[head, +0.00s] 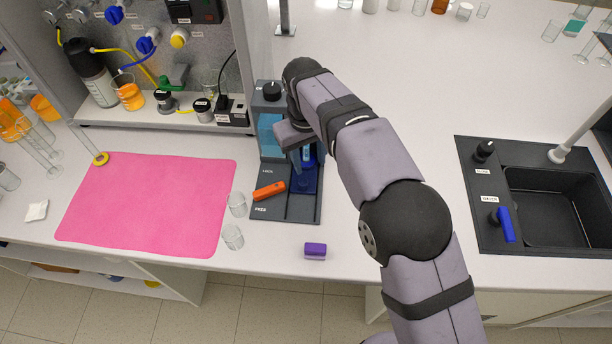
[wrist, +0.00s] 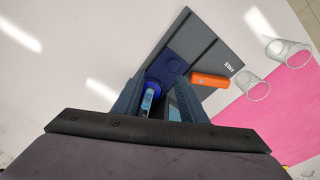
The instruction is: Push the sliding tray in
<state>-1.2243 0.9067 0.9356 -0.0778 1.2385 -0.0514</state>
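A dark grey rig (head: 285,212) stands on the white bench, with a light-blue panel at its back. The dark-blue sliding tray (head: 307,184) sits on the rig's right side, partly hidden by my gripper. It also shows in the wrist view (wrist: 176,66). A blue round part with a pale label (wrist: 151,92) shows beside the left finger. My gripper (head: 303,160) is above the rig's right side; in the wrist view (wrist: 165,92) its fingers are apart. I cannot tell whether they touch the tray. An orange lever (head: 269,190) lies slanted between the LOCK and FREE labels.
Two clear beakers (head: 237,204) stand just left of the rig, beside a pink mat (head: 150,205). A purple block (head: 315,251) lies near the front edge. A black sink (head: 540,200) is at the right. The bench between arm and sink is clear.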

